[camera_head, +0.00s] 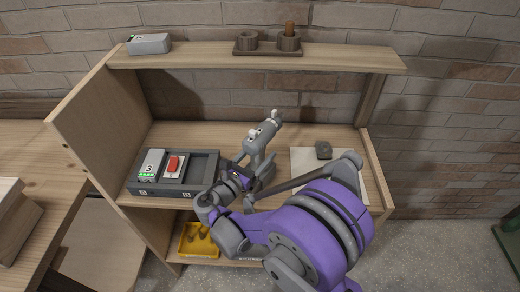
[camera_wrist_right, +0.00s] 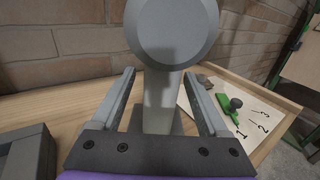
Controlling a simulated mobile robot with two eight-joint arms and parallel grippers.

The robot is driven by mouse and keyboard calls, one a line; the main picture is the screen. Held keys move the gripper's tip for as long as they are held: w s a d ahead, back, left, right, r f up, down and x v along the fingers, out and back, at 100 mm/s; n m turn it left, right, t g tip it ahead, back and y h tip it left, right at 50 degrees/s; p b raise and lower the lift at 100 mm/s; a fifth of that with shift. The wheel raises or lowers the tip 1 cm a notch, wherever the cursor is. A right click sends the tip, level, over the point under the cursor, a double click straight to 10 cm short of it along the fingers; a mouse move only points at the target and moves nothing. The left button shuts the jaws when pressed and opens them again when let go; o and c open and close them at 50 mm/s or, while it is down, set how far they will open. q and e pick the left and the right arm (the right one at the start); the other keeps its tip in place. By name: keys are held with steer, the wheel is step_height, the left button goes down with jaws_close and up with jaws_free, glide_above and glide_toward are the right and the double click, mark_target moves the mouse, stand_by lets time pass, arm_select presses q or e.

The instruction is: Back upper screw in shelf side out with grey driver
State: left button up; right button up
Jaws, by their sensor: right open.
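The grey driver (camera_head: 262,143) stands upright on the middle board of the shelf, and its handle (camera_wrist_right: 160,105) with a big round end shows in the right wrist view. My right gripper (camera_head: 250,178) is at the driver, coming from the front. In the wrist view its two fingers (camera_wrist_right: 160,78) are open, one on each side of the handle, with gaps visible. The left shelf side (camera_head: 92,120) and right shelf side (camera_head: 378,175) are plain wood. My left gripper is not in view.
A dark tray (camera_head: 205,170) with a battery (camera_head: 151,163) and a red part (camera_head: 173,165) lies left of the driver. A white numbered sheet (camera_wrist_right: 250,125) with a green part (camera_wrist_right: 228,106) lies right. A yellow bin (camera_head: 190,248) sits below. A top board (camera_head: 200,57) overhangs.

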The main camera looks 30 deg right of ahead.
steer(key=shift+w+d, duration=0.1)
steer(key=shift+d, duration=0.2)
jaws_close()
stand_by(1.2)
